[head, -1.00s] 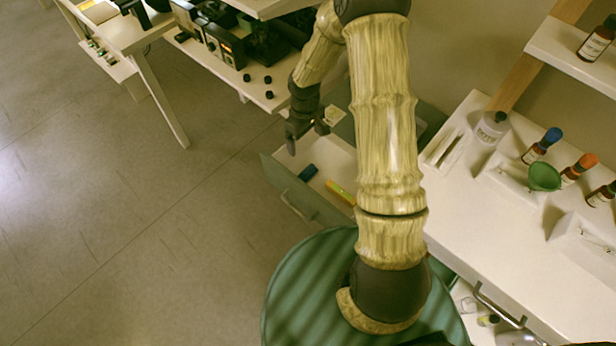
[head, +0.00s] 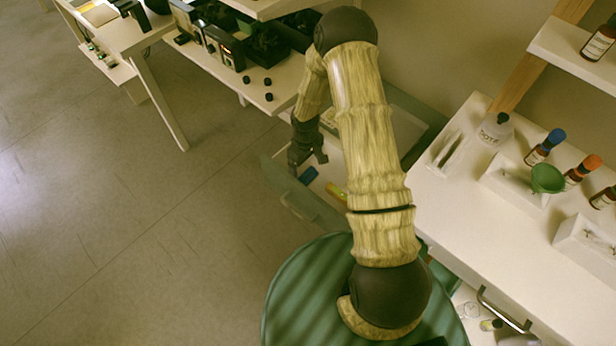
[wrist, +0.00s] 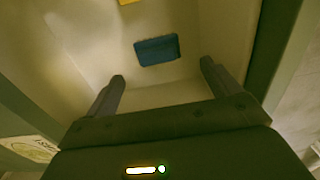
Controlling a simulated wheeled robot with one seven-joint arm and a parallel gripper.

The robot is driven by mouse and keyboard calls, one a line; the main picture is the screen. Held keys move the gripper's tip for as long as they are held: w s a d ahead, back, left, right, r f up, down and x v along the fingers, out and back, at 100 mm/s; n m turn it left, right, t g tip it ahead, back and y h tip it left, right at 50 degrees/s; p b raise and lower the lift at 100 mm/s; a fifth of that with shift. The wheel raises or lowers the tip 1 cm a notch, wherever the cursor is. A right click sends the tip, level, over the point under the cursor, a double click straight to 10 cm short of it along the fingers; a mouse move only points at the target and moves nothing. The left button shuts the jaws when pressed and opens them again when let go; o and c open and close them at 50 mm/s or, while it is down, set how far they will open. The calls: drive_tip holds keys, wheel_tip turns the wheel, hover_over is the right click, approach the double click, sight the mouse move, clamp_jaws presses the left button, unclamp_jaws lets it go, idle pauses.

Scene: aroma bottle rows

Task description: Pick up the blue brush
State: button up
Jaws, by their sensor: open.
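The blue brush (head: 308,174) shows as a small dark blue block lying in the open drawer (head: 326,214), near its front panel. In the wrist view the blue brush (wrist: 157,50) lies flat on the pale drawer floor, ahead of the fingertips and between their lines. My gripper (head: 308,160) is over the drawer, close to the brush. In the wrist view my gripper (wrist: 162,70) is open and empty, with a finger on each side and apart from the brush. My arm hides part of the drawer.
A yellow item (head: 336,192) lies in the drawer beside the brush, and its edge shows in the wrist view (wrist: 130,2). Drawer walls close in on both sides. A white counter with bottles and a green funnel (head: 547,179) stands at the right. Floor at the left is clear.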

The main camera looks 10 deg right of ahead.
sight(308, 172)
drive_tip(key=shift+f, duration=0.3)
drive_tip(key=shift+f, duration=0.1)
drive_tip(key=f, duration=0.5)
drive_tip(key=shift+s+d, duration=0.25)
drive_tip(key=shift+d, duration=0.05)
drive_tip(key=shift+c, duration=0.4)
drive_tip(key=c, duration=1.1)
wheel_tip(308, 172, up, 10)
drive_tip(key=shift+r+p, duration=0.1)
drive_tip(key=shift+p, duration=0.25)
